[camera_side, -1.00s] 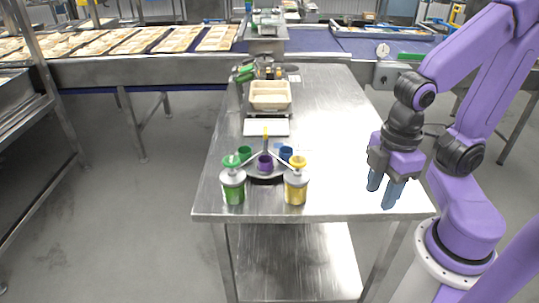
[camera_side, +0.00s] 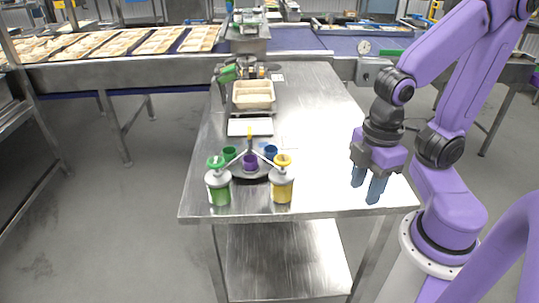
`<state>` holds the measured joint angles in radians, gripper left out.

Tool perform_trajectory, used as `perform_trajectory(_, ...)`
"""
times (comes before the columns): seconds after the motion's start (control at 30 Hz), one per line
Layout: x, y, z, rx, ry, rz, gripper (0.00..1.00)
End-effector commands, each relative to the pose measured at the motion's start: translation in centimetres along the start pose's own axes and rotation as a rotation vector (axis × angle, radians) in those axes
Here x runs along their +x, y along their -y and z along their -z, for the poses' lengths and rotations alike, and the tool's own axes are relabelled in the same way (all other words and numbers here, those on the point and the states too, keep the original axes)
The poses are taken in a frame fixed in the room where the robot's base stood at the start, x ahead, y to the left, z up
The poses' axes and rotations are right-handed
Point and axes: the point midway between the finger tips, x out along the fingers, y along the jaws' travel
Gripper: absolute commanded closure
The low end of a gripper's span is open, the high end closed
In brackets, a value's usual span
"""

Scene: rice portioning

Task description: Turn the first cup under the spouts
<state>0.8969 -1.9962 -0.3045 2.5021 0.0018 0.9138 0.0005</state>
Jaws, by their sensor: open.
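A dark round turntable (camera_side: 249,178) near the table's front edge carries a purple cup (camera_side: 250,163), a green cup (camera_side: 229,154) and a blue cup (camera_side: 270,152). The purple cup is at the front. A green dispenser (camera_side: 219,190) and a yellow dispenser (camera_side: 281,188) stand at its front left and right. Their grey spouts slope inward toward the cups; I cannot tell which cup, if any, is directly under them. My gripper (camera_side: 367,188) is open, pointing down and empty, well to the right of the yellow dispenser.
A beige tray (camera_side: 253,103) sits on equipment behind the turntable, with a white plate (camera_side: 250,127) in front of it. The steel table (camera_side: 315,130) is bare between the dispensers and my gripper. A conveyor (camera_side: 300,43) with food trays runs across the back.

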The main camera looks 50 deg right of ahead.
Motion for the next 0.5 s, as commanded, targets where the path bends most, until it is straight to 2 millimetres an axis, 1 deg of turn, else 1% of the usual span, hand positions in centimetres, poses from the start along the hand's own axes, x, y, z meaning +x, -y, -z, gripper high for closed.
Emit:
perform_trajectory(0.2, 0.0, 0.0, 0.0, 0.0, 0.0, 0.0, 0.57)
perform_trajectory(0.23, 0.0, 0.0, 0.0, 0.0, 0.0, 0.0, 0.61)
perform_trajectory(0.33, -0.2, -0.2, 0.4, 0.017, 0.0, 0.0, 0.61)
perform_trajectory(0.43, -0.8, -1.1, 1.8, 0.082, -0.001, -0.002, 0.61)
perform_trajectory(0.5, -1.5, -2.2, 3.5, 0.162, 0.001, -0.003, 0.61)
